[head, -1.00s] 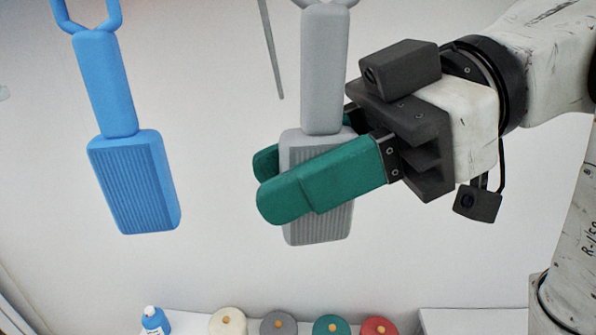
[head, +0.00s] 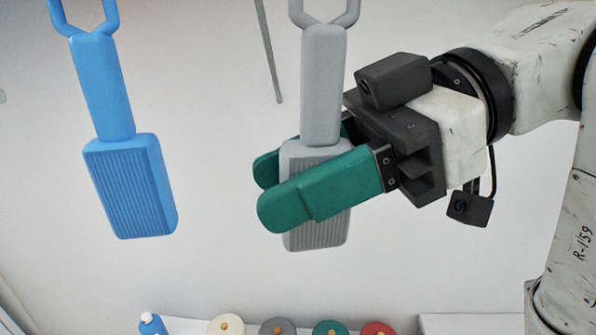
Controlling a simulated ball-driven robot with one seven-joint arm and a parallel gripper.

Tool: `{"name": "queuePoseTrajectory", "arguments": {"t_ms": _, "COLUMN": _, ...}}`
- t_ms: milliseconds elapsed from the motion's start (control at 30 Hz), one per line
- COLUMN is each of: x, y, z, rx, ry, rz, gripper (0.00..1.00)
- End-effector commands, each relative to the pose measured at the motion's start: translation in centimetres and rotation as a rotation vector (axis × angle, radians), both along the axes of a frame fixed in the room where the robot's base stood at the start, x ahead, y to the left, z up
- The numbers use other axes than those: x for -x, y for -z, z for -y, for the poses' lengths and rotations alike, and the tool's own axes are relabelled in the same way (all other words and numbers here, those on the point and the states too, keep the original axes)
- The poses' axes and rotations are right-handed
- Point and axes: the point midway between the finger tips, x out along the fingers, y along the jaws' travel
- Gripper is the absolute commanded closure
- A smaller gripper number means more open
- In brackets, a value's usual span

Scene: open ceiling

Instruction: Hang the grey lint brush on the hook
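The grey lint brush (head: 322,85) hangs upright in the head view, with its ribbed head at the bottom and its forked loop running up to the top edge of the picture. My gripper (head: 268,190) has its green fingers on either side of the brush head, one in front and one behind. Whether both fingers press on the brush cannot be told from this side. The top of the loop and any hook are out of the picture.
A blue lint brush (head: 130,185) hangs to the left, clear of my gripper. A thin grey rod (head: 268,50) comes down between the brushes. Below, a ledge (head: 470,325) holds a blue bottle (head: 152,324) and several coloured round items (head: 277,326).

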Motion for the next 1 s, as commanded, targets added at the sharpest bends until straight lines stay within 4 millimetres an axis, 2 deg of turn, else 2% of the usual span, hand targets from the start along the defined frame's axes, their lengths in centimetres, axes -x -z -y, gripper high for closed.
{"name": "queuePoseTrajectory", "arguments": {"t_ms": 33, "x": 0.0, "y": 0.0, "z": 0.0, "rx": 0.000, "ry": 0.000, "rz": 0.000, "gripper": 0.57}}
{"name": "queuePoseTrajectory", "arguments": {"t_ms": 233, "x": 0.0, "y": 0.0, "z": 0.0, "rx": 0.000, "ry": 0.000, "rz": 0.000, "gripper": 0.39}}
{"name": "queuePoseTrajectory", "arguments": {"t_ms": 567, "x": -0.1, "y": -0.1, "z": 0.5, "rx": 0.000, "ry": 0.001, "rz": 0.000, "gripper": 0.39}}
{"name": "queuePoseTrajectory", "arguments": {"t_ms": 667, "x": -0.4, "y": -0.5, "z": 1.6, "rx": 0.001, "ry": 0.003, "rz": 0.001, "gripper": 0.39}}
{"name": "queuePoseTrajectory", "arguments": {"t_ms": 1000, "x": -1.7, "y": -3.0, "z": 7.3, "rx": 0.000, "ry": 0.002, "rz": 0.002, "gripper": 0.39}}
